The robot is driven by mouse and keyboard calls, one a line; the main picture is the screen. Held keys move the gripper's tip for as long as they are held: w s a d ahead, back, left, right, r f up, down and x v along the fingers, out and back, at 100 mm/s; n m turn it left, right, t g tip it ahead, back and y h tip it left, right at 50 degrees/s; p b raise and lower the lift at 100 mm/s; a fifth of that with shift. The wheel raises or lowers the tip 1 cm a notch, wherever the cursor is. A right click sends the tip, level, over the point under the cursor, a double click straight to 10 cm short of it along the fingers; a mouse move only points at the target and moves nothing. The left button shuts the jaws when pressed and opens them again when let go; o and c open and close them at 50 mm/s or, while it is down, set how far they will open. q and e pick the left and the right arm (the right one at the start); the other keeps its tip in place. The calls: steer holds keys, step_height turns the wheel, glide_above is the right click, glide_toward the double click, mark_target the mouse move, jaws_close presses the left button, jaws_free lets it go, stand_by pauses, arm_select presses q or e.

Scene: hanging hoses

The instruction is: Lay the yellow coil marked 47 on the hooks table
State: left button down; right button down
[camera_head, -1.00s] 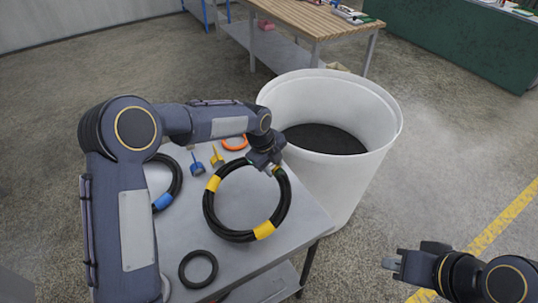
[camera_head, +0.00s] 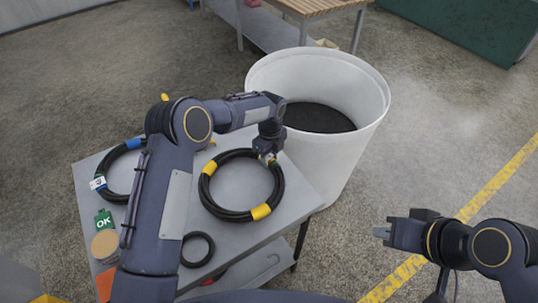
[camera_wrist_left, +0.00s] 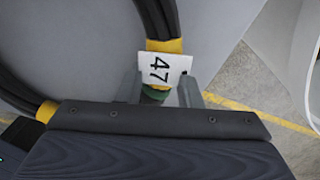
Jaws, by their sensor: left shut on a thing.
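The black coil with yellow bands (camera_head: 261,211) is at the right part of the grey table (camera_head: 235,237) in the head view. Its white tag marked 47 (camera_wrist_left: 163,68) shows in the left wrist view between the fingers. My left gripper (camera_head: 268,157) is shut on the coil at its upper right edge. The coil looks flat over the table top; I cannot tell whether it rests fully on it. My right gripper (camera_head: 383,234) is away to the right over the floor, empty; its jaw gap is not clear.
A coil with blue bands (camera_head: 135,143) lies at the table's left. A small black ring (camera_head: 198,249), a green OK card (camera_head: 104,219) and a tan disc (camera_head: 105,244) are also on the table. A large white bin (camera_head: 340,150) stands close behind the right edge.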

arm_select(q)
steer(key=c, duration=0.9)
jaws_free()
steer(key=shift+c, duration=0.2)
step_height(320, 180, up, 7)
steer(key=shift+w+r+b, duration=0.15)
steer(key=shift+r+b, duration=0.05)
steer(key=shift+b, duration=0.5)
steer(key=shift+r, duration=0.55)
step_height(320, 180, up, 6)
steer(key=p, duration=0.6)
steer(key=shift+r, duration=0.2)
